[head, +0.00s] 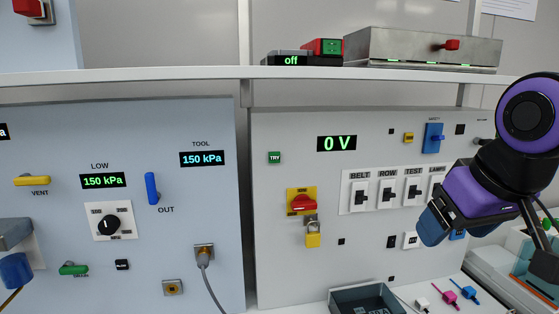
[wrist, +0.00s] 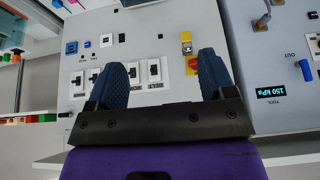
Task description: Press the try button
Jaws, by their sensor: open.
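The try button does not show there.
A red-and-yellow rotary switch (head: 302,202) with a yellow padlock (head: 313,236) is below the button. A row of white rocker switches (head: 388,193) lies to its right. A shelf (head: 300,73) juts out above. A dark tray (head: 365,299) stands on the worktop below.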

